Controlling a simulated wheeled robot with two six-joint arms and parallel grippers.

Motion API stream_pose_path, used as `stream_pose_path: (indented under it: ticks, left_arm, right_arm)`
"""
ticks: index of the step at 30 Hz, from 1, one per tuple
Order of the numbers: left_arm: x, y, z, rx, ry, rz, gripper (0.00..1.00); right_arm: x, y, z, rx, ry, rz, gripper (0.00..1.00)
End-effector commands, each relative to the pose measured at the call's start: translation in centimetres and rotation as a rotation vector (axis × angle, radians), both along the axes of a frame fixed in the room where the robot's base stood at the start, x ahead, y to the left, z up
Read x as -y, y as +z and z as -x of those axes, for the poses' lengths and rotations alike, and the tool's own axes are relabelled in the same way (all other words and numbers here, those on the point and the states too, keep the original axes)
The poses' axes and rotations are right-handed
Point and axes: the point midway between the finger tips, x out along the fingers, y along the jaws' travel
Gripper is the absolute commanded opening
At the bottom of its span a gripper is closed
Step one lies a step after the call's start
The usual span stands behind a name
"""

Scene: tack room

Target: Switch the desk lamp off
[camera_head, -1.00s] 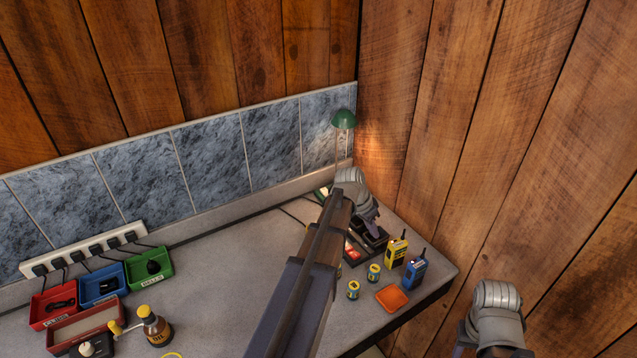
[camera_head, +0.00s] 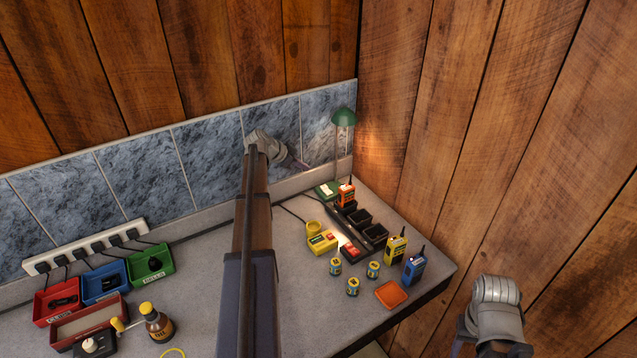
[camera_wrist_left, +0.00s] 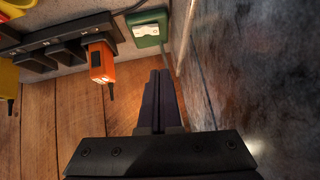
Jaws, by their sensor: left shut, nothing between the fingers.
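The desk lamp has a green shade (camera_head: 343,117) on a thin stem in the back corner, and a warm glow shows on the wood wall beside it. Its green base (camera_head: 326,191) carries a pale switch; the base also shows at the top of the left wrist view (camera_wrist_left: 148,30). My left gripper (camera_head: 304,165) is shut and empty, left of the lamp stem and above the counter's back edge. In the left wrist view its closed fingers (camera_wrist_left: 159,75) point toward the lamp base, apart from it. My right gripper is at the lower right, its fingers not clearly visible.
An orange radio (camera_head: 346,194) stands in a black charger (camera_head: 362,228) right in front of the lamp. Yellow (camera_head: 396,247) and blue (camera_head: 414,268) radios, small cans and an orange tray (camera_head: 391,294) stand toward the right edge. The tiled backsplash is close to my left gripper.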

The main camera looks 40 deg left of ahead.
Motion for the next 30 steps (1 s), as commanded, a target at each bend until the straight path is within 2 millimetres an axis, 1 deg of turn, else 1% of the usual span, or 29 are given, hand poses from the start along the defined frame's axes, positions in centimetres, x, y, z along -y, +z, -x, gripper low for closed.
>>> stream_pose_path:
  ticks: [8,14,20,27,30]
  left_arm:
    - [0.1,-0.4,-0.3,-0.001,-0.001,0.000,0.00]
    - [0.4,-1.9,-1.5,-0.001,-0.001,0.000,0.00]
    - [1.0,-4.5,-3.8,-0.003,-0.003,0.000,0.00]
    - [1.9,-7.9,-7.2,-0.001,-0.002,0.000,0.00]
    - [1.8,-9.3,-7.0,-0.002,0.000,0.001,0.00]
  right_arm:
    - [0.0,-0.4,0.0,0.000,0.001,0.000,0.50]
    - [0.0,-1.9,0.0,0.000,0.003,0.001,0.50]
    - [0.0,-4.4,0.0,0.000,0.005,0.001,0.50]
    - [0.0,-7.9,0.0,0.000,0.003,0.001,0.50]
    - [0.0,-9.3,0.0,0.000,0.002,0.001,0.50]
